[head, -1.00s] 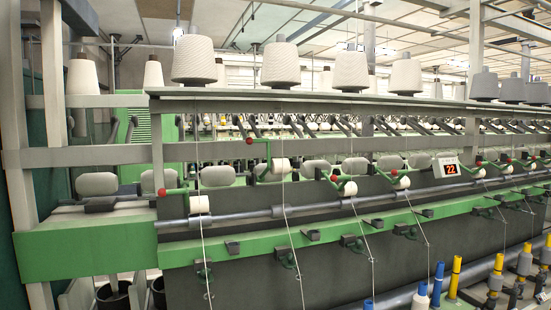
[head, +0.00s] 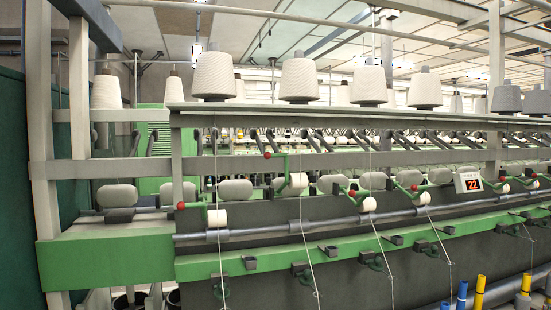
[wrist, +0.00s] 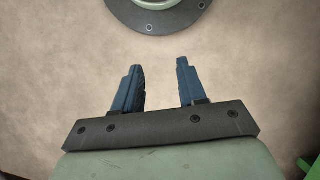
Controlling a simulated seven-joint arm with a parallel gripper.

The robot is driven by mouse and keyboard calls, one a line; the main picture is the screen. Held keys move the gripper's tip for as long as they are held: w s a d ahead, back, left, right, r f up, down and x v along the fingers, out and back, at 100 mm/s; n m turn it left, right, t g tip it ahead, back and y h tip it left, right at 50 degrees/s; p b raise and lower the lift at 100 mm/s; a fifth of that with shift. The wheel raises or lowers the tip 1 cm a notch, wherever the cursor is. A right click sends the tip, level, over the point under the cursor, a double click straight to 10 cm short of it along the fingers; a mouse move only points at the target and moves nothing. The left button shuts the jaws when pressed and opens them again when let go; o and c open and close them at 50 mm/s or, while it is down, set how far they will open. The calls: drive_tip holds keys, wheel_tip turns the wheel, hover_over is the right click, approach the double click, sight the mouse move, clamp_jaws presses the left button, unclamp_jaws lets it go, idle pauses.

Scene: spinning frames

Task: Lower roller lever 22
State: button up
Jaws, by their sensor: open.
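Green roller levers with red ball ends run along the frame. One red-ended lever (head: 414,188) is just left of the display. Another lever (head: 267,155) stands higher, with its white roller (head: 292,184) raised above the grey shaft. I cannot tell for sure which lever is number 22. My gripper (wrist: 160,66) shows only in the wrist view. Its two blue fingers are apart with nothing between them, over a plain beige surface.
A grey shaft (head: 340,221) and a green rail (head: 330,250) run along the frame below the levers. Large yarn cones (head: 299,80) stand on the top shelf. A pale post (head: 44,140) stands at the left. A dark round flange (wrist: 155,15) is at the wrist view's top.

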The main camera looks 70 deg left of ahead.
drive_tip(key=w+a+r+n+t, duration=0.1)
drive_tip(key=w+a+r, duration=0.35)
drive_tip(key=a, duration=0.35)
drive_tip(key=w+a+r+n+t+y, duration=0.15)
drive_tip(key=w+a+r, duration=0.3)
drive_tip(key=a, duration=0.45)
drive_tip(key=w+a+r+n+t, duration=0.2)
drive_tip(key=w+a+r, duration=0.2)
drive_tip(key=w+a, duration=0.3)
drive_tip(key=a+r+n+y, duration=0.1)
drive_tip(key=a+r, duration=0.3)
drive_tip(key=a, duration=0.3)
drive_tip(key=a+r, duration=0.5)
drive_tip(key=a, duration=0.2)
drive_tip(key=m+g+y, duration=0.6)
drive_tip(key=y, duration=0.7)
approach(280, 155)
drive_tip(key=shift+n, duration=0.25)
drive_tip(key=x, duration=1.2)
drive_tip(key=shift+s+a, duration=0.1)
drive_tip(key=shift+a, duration=0.2)
